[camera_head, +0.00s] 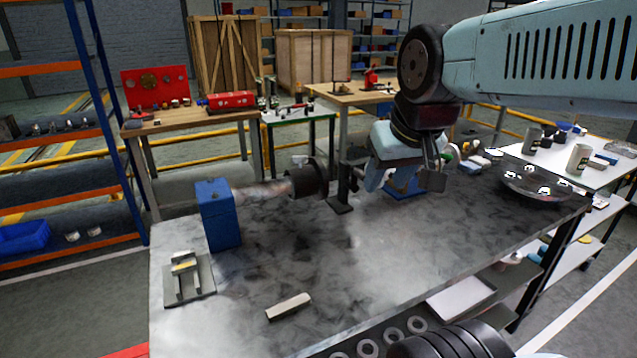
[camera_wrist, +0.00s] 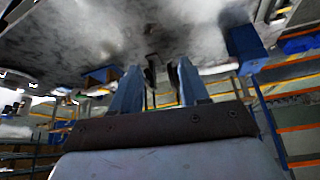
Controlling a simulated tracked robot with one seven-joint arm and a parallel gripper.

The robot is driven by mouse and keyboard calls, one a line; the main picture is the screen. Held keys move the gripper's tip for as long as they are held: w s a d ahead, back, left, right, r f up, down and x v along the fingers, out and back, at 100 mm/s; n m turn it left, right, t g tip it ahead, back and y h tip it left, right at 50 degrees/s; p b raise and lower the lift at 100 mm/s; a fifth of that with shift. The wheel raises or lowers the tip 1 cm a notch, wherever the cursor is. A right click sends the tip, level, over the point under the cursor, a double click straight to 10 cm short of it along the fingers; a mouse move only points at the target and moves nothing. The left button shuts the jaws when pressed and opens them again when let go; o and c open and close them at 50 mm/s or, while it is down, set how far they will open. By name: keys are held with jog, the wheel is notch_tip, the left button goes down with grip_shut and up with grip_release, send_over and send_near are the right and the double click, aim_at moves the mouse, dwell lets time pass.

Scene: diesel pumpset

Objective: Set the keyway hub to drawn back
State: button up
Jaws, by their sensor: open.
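The keyway hub (camera_head: 308,177) appears to be the dark round hub on a pale shaft (camera_head: 262,192), above the bench in the head view. The shaft runs from a blue block (camera_head: 220,217) at the left. A black upright bracket (camera_head: 344,190) stands just right of the hub. My gripper (camera_head: 379,182) is right of the bracket, apart from the hub, pointing down toward the bench. In the wrist view my gripper (camera_wrist: 156,72) shows two blue fingers spread apart. Dark parts show between and beyond them; I cannot tell which is the hub.
The grey bench top (camera_head: 330,262) is mostly clear in front. A small metal fixture (camera_head: 188,278) and a pale bar (camera_head: 289,306) lie on it. A second blue block (camera_head: 405,189) stands behind my gripper. A shiny round dish (camera_head: 540,188) sits at the right.

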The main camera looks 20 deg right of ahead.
jog(key=w+r+g, duration=0.2)
jog(key=w, duration=0.7)
jog(key=n+g, duration=0.2)
jog(key=g, duration=0.2)
send_over(326, 179)
notch_tip(326, 179, down, 9)
notch_tip(326, 179, down, 13)
jog(key=shift+a+f, duration=0.1)
jog(key=shift+c, duration=0.3)
grip_shut()
